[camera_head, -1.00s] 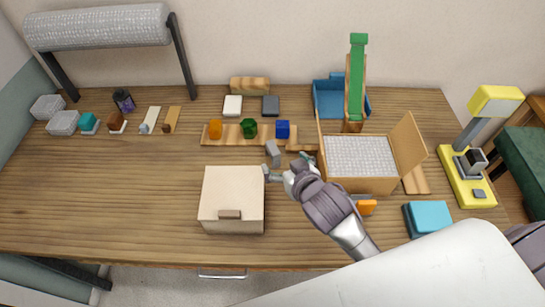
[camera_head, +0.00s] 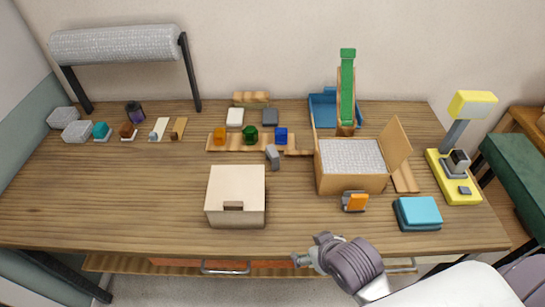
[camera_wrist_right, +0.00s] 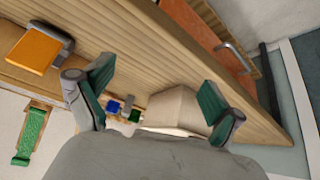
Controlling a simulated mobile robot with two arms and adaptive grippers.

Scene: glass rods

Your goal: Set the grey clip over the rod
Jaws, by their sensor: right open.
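The grey clip (camera_head: 272,157) stands at the front edge of the wooden strip (camera_head: 220,148) that carries the orange, green and blue blocks. It looks tilted, and nothing holds it. A rod at the clip is too small to make out, so I cannot tell if the clip is over one. My right gripper (camera_head: 308,250) is over the table's front edge, well in front of the clip and apart from it. In the right wrist view its fingers (camera_wrist_right: 155,85) are spread, with nothing between them. My left gripper is not in view.
A cream box (camera_head: 237,190) stands left of centre. An open wooden box (camera_head: 350,184), an orange block in a grey holder (camera_head: 356,202) and a blue pad (camera_head: 418,214) stand on the right. A drawer handle (camera_head: 225,268) sticks out in front. The left front tabletop is clear.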

